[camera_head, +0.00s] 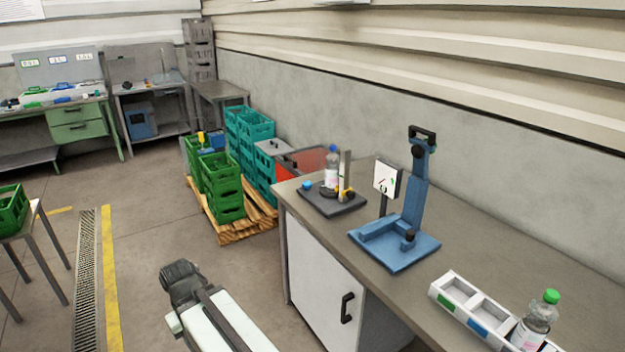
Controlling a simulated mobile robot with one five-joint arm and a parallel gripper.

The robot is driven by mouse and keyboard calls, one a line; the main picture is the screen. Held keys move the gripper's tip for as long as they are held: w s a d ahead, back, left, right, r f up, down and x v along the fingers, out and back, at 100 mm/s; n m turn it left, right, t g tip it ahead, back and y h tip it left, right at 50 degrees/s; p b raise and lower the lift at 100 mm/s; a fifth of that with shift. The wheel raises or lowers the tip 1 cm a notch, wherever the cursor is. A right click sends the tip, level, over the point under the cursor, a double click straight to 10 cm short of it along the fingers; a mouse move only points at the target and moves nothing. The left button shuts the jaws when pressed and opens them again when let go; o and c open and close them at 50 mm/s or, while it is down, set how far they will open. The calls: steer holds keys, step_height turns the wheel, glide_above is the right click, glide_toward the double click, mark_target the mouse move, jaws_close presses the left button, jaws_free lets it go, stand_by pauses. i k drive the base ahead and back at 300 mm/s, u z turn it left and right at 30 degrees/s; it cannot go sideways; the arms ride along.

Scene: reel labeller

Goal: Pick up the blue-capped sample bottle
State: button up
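The blue-capped sample bottle (332,170) stands upright at the far left end of the workbench. It is clear with a pale label and sits on a dark base plate (345,207), close to an upright post. My arm reaches in from the bottom of the view. Its dark end, my gripper (180,276), is over the floor in front of the bench, well apart from the bottle and lower left of it. I cannot make out its fingers or anything held.
A blue stand (405,240) with a dial card (387,178) stands right of the bottle. A white divided tray (462,310) holds a green-capped bottle (537,322) at the near right.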

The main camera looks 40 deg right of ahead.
mark_target(332, 167)
steer(key=u, duration=0.1)
steer(key=i, duration=2.55)
steer(key=z, duration=1.1)
steer(key=i, duration=0.5)
steer(key=z, duration=0.45)
steer(key=k, duration=0.9)
steer(key=z, duration=0.2)
steer(key=i, duration=0.75)
steer(key=u, duration=0.2)
steer(key=k, duration=0.75)
steer(key=z, duration=0.15)
steer(key=i, duration=0.9)
